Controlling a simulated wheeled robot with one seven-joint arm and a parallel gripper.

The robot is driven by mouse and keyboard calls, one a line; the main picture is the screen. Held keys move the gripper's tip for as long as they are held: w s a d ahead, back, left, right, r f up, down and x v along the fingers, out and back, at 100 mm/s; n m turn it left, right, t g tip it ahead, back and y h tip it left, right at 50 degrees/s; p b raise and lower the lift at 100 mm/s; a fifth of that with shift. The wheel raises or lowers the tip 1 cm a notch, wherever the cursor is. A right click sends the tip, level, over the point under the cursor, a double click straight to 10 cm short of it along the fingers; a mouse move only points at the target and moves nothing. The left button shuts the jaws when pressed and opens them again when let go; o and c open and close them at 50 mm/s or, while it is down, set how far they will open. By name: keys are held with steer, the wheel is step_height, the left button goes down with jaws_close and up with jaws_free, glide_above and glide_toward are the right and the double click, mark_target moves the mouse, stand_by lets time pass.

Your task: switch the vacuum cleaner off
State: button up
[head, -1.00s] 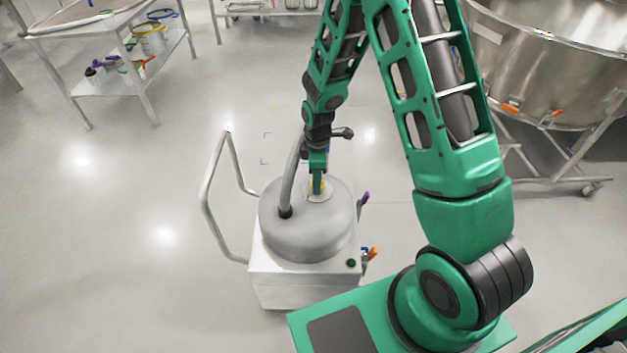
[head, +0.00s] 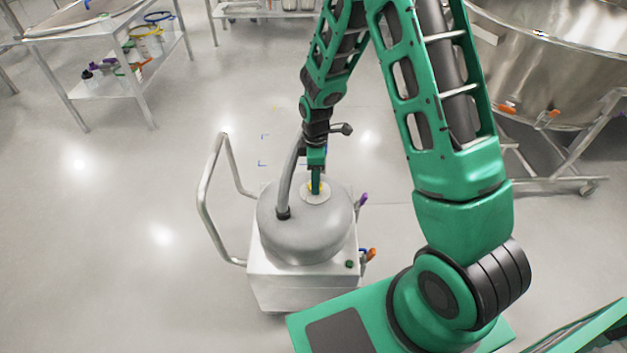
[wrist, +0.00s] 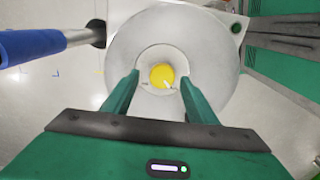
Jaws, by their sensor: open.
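The vacuum cleaner (head: 302,275) is a white box on the floor with a grey domed top (head: 300,235) and a tubular handle (head: 205,190) on its left. A grey hose (head: 286,180) rises from the dome. A yellow round knob (wrist: 162,76) with a pale pointer mark sits on a light disc (wrist: 150,58) on the dome. My gripper (wrist: 154,84) is open, its two green fingers on either side of the knob. Whether they touch it I cannot tell. In the head view, my gripper (head: 316,188) points down over the dome and mostly hides the knob.
A green button (wrist: 236,28) sits on the box corner. A blue-sleeved hose end (wrist: 30,45) shows left in the wrist view. A steel vessel (head: 560,75) on a wheeled frame stands right. A shelved table (head: 95,90) is at the upper left. Floor to the left is clear.

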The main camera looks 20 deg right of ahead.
step_height(320, 180, up, 9)
stand_by(0.3)
steer(key=shift+d+r, duration=0.1)
steer(key=shift+d, duration=0.05)
stand_by(0.3)
steer(key=s+d+r+m, duration=0.9)
steer(key=s+d+r, duration=0.3)
steer(key=r, duration=0.1)
steer(key=s+d+r+m, duration=0.2)
steer(key=s+m, duration=0.3)
steer(key=s, duration=0.4)
steer(key=s+d+r+m, duration=0.2)
steer(key=s+m, duration=0.4)
steer(key=s, duration=0.4)
steer(key=shift+s+d+r, duration=0.15)
steer(key=shift+s+r, duration=0.15)
steer(key=shift+r, duration=0.2)
